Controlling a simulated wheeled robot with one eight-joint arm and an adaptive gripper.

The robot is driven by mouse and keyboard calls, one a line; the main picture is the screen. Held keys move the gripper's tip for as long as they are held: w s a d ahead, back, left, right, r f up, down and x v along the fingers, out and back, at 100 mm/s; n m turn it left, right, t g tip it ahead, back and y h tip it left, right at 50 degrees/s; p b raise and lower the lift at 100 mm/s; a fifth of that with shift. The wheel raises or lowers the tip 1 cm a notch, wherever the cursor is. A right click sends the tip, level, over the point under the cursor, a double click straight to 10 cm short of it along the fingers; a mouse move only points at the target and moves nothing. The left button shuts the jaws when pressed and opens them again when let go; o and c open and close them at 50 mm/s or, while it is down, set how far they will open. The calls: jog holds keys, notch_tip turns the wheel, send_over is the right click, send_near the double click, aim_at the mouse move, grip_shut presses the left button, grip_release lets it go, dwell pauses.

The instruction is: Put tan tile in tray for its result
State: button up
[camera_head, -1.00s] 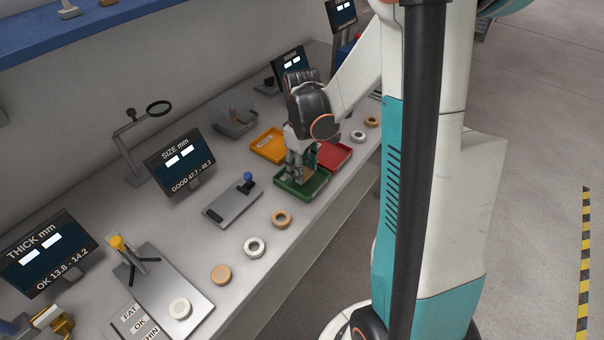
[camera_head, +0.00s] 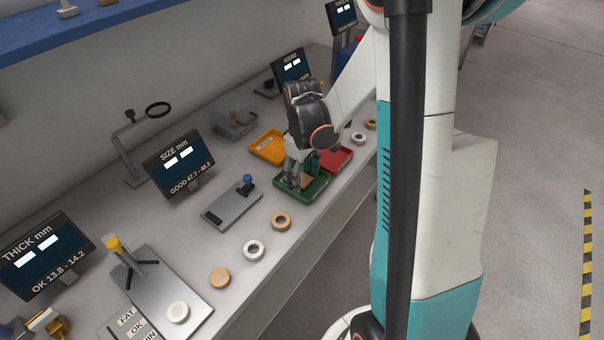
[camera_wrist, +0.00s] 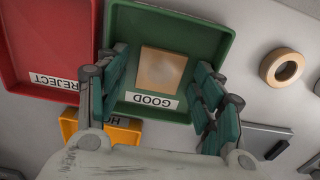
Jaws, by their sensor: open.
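The tan tile (camera_wrist: 161,73) lies flat in the green tray (camera_wrist: 214,28) labelled GOOD, seen in the wrist view. It is square with a round mark in its middle. In the head view the green tray (camera_head: 319,191) is partly hidden by my gripper (camera_head: 296,178), and the tile (camera_head: 307,181) shows only in part. In the wrist view my gripper (camera_wrist: 163,98) is open, its fingers apart on either side of the tile and the GOOD label. The tile touches neither finger in that view.
The red REJECT tray (camera_wrist: 50,45) and the yellow tray (camera_head: 268,148) stand beside the green one. A tan ring (camera_head: 281,222), a white ring (camera_head: 253,250) and a tan disc (camera_head: 220,278) lie along the bench front. A size gauge (camera_head: 231,206) stands left of the trays.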

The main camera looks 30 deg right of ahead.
aim_at(302, 179)
notch_tip(302, 179, up, 12)
jog(key=p, duration=0.4)
jog(key=shift+r, duration=0.15)
dwell(0.3)
